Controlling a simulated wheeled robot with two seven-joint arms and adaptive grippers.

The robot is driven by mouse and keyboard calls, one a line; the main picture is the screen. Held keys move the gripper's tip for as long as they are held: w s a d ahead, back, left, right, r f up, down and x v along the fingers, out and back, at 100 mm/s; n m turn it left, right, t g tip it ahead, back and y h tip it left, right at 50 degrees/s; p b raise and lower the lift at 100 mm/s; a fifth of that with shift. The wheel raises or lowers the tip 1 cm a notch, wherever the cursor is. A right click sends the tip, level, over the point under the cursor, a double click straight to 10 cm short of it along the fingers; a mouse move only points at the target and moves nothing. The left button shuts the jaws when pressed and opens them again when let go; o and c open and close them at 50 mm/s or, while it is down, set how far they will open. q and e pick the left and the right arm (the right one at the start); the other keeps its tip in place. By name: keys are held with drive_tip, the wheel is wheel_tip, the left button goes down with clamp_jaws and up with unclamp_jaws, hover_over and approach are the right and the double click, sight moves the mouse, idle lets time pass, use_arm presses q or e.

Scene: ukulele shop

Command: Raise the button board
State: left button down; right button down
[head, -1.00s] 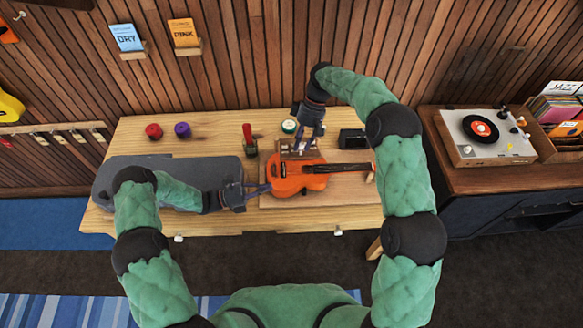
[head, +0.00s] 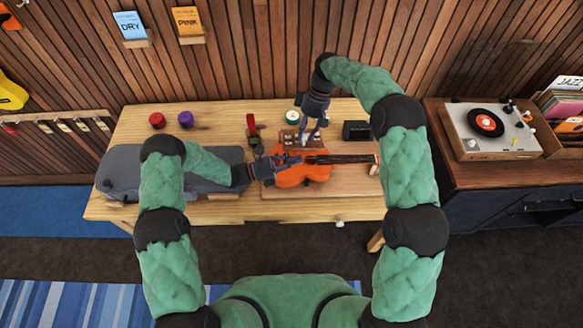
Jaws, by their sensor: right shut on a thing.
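The button board (head: 289,137), a small brown board with pale dots on it, is at the back of the table behind the orange ukulele (head: 302,177). My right gripper (head: 306,140) reaches down onto it from above and is shut on it; the fingers hide part of the board. Whether the board touches the table cannot be told. My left gripper (head: 283,161) is at the left end of the ukulele's body, near the board's front edge. Its fingers are too small and dark to tell open from shut.
The ukulele lies on a wooden board (head: 345,185), its neck pointing right. A grey case (head: 125,175) fills the table's left side. A red-handled tool (head: 252,128), a green-white tin (head: 292,116) and a black box (head: 356,130) stand at the back. A record player (head: 487,130) is right.

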use_arm(q)
drive_tip(key=shift+w+r, duration=0.25)
drive_tip(key=shift+r, duration=0.1)
drive_tip(key=shift+w+r, duration=0.4)
drive_tip(key=shift+r, duration=0.25)
use_arm(e)
drive_tip(key=shift+f, duration=0.1)
drive_tip(key=c, duration=1)
unclamp_jaws()
drive_tip(key=shift+o, duration=0.2)
